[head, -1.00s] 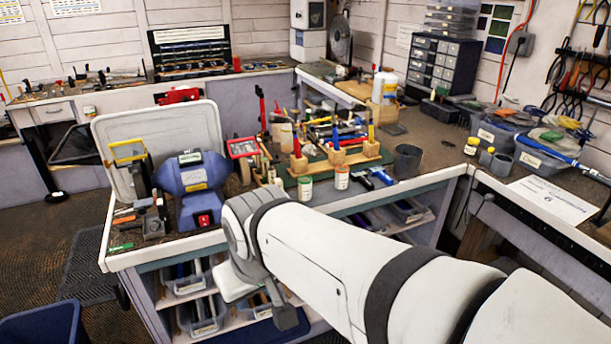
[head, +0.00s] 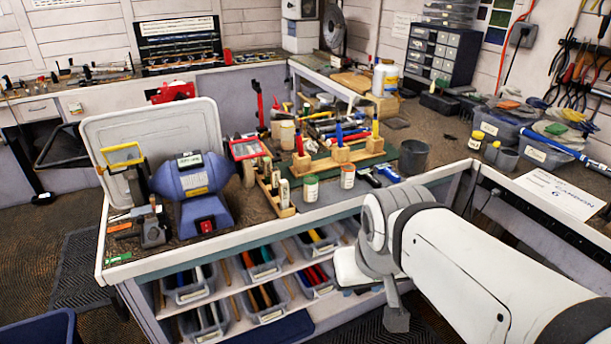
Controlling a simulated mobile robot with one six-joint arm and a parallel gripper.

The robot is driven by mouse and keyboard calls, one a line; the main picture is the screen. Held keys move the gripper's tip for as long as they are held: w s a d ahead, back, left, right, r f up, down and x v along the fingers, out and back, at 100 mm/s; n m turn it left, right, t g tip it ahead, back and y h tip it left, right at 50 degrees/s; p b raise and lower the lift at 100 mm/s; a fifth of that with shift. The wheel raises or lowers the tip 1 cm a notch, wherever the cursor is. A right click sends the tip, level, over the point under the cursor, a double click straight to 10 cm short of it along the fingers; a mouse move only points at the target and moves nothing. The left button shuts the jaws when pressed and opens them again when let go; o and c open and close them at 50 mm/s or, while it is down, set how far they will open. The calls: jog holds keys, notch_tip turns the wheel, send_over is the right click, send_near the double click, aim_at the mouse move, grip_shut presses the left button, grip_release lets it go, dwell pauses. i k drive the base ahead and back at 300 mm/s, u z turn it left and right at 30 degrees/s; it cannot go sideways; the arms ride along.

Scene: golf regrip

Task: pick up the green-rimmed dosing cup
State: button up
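A small pale labelled container with a green top (head: 311,188) stands upright near the front edge of the workbench; it is the only green-topped one I make out and best fits the dosing cup. A similar container with an orange-red top (head: 347,176) stands just right of it. My arm comes in from the lower right. A grey end part, seemingly my gripper (head: 396,319), hangs low in front of the bench, below and right of the green-topped container and well apart from it. Its fingers cannot be made out.
A wooden rack (head: 272,187) is left of the green-topped container. Wooden blocks holding coloured tools (head: 340,155) stand behind it. A dark grey cup (head: 413,157) is to the right. A blue grinder (head: 192,190) is at left. Bins (head: 262,262) fill the shelves below.

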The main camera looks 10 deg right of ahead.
aim_at(311, 189)
jog(key=u, duration=0.05)
jog(key=i, duration=1)
jog(key=z, duration=0.05)
